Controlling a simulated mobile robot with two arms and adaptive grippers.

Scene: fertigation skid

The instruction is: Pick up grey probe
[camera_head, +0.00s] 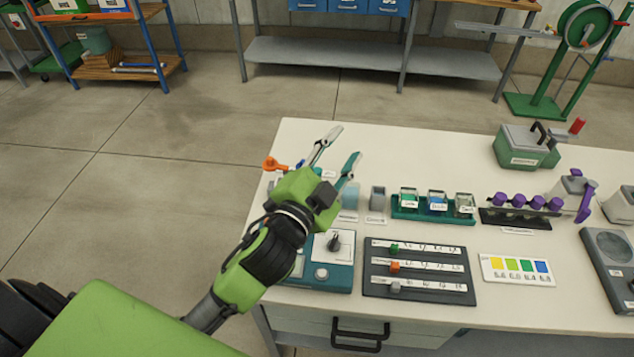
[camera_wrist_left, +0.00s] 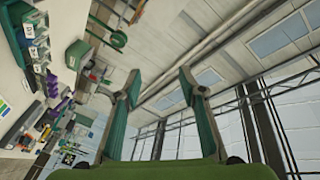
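I cannot pick out a grey probe for certain in either view. My left gripper (camera_head: 346,146) is open and empty above the back left part of the white table (camera_head: 390,145). Its two fingers also stand apart in the left wrist view (camera_wrist_left: 160,82), pointing away from the tabletop. The gripper and wrist hide part of the table's left side, where an orange-handled item (camera_head: 273,164) shows beside the hand. A small grey cup (camera_head: 377,199) stands right of the gripper. My right gripper is not in view.
A green rack (camera_head: 433,216) of labelled jars, a purple-capped vial rack (camera_head: 515,218), a dark slider panel (camera_head: 417,250) and a teal box with a knob (camera_head: 338,272) crowd the table. A green case (camera_head: 525,148) stands at back.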

